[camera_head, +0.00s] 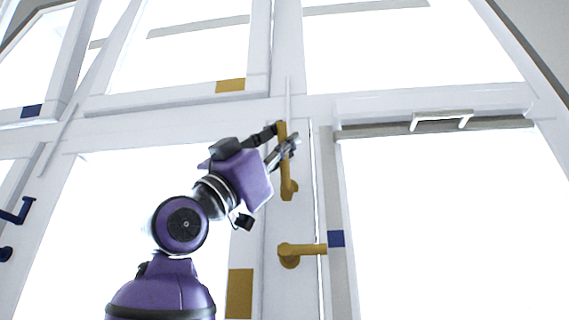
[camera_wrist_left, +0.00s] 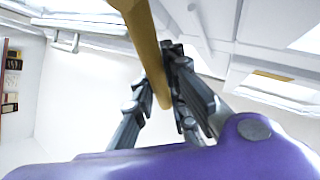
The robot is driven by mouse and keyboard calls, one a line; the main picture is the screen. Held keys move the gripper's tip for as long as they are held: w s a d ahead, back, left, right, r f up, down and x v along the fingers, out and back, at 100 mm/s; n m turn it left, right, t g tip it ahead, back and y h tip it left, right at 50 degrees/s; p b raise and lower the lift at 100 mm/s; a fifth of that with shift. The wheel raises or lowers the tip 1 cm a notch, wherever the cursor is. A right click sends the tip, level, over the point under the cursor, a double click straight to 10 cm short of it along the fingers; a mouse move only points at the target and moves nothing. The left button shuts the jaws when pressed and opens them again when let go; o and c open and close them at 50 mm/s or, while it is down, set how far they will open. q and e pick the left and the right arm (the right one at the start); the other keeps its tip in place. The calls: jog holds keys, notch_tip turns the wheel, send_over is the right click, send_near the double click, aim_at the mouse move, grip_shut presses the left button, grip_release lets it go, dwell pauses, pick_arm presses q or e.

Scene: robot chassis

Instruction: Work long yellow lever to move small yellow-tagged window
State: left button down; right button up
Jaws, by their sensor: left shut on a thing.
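The long yellow lever (camera_head: 287,178) stands nearly upright on the white post right of centre in the head view. The small window with a yellow tag (camera_head: 230,86) is the upper one, left of the post; its white lower frame (camera_head: 170,103) runs above the purple arm. I cannot tell whether it is ajar. My left gripper (camera_head: 284,138) is shut on the upper part of the long lever. In the left wrist view the lever (camera_wrist_left: 150,45) passes between the dark fingers (camera_wrist_left: 165,85). My right gripper is not in view.
A shorter yellow lever (camera_head: 303,250) points right just below, beside a blue tag (camera_head: 336,239). Blue levers (camera_head: 18,212) sit at far left. A white handle (camera_head: 440,119) is at upper right.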

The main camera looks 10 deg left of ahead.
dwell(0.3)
pick_arm(q)
jog(key=c, duration=1.7)
grip_release()
jog(key=shift+s, duration=0.15)
jog(key=shift+c, duration=0.2)
jog(key=v, duration=1.2)
